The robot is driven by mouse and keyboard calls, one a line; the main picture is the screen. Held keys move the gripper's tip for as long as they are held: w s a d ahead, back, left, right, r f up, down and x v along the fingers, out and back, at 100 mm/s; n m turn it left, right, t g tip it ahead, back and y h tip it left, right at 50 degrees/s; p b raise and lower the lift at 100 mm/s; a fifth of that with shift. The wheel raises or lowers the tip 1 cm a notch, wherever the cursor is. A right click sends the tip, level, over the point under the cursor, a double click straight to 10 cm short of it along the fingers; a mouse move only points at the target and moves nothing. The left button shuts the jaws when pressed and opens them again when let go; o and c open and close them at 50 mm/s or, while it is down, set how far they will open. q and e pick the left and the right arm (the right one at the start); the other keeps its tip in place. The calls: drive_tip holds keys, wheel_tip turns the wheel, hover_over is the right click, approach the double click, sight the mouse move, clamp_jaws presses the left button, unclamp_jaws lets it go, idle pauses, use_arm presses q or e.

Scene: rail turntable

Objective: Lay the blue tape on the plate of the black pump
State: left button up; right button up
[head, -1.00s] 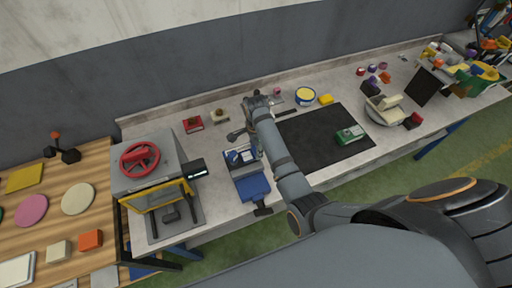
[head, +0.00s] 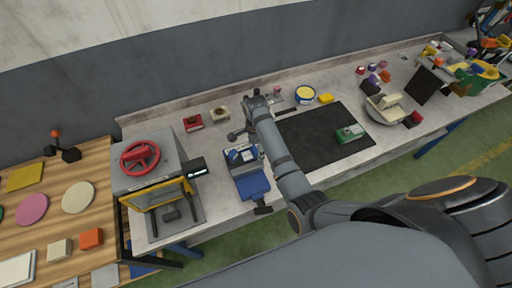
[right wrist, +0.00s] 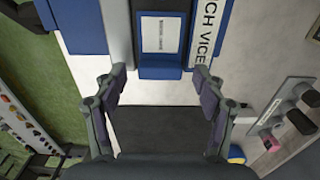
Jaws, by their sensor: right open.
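A round blue thing with a pale yellow middle (head: 305,95), perhaps the blue tape, lies at the back of the bench behind the black mat. Its edge shows in the right wrist view (right wrist: 237,153). I cannot make out a black pump for certain. Black round parts on a grey piece (right wrist: 291,110) show at the right of the right wrist view. My right gripper (right wrist: 161,85) is open and empty, its fingers apart over bare bench between the blue vice and the mat. In the head view my arm largely hides it. My left gripper is not in view.
The blue vice (head: 252,185) stands left of the mat (head: 308,140). A green block (head: 350,134) sits on the mat. A grey machine with a red wheel (head: 140,155) stands at the left. A yellow block (head: 326,98) lies beside the blue round thing.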

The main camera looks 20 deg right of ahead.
drive_tip(key=shift+r, duration=0.1)
wheel_tip(320, 180, up, 7)
drive_tip(key=shift+r, duration=0.15)
idle(0.5)
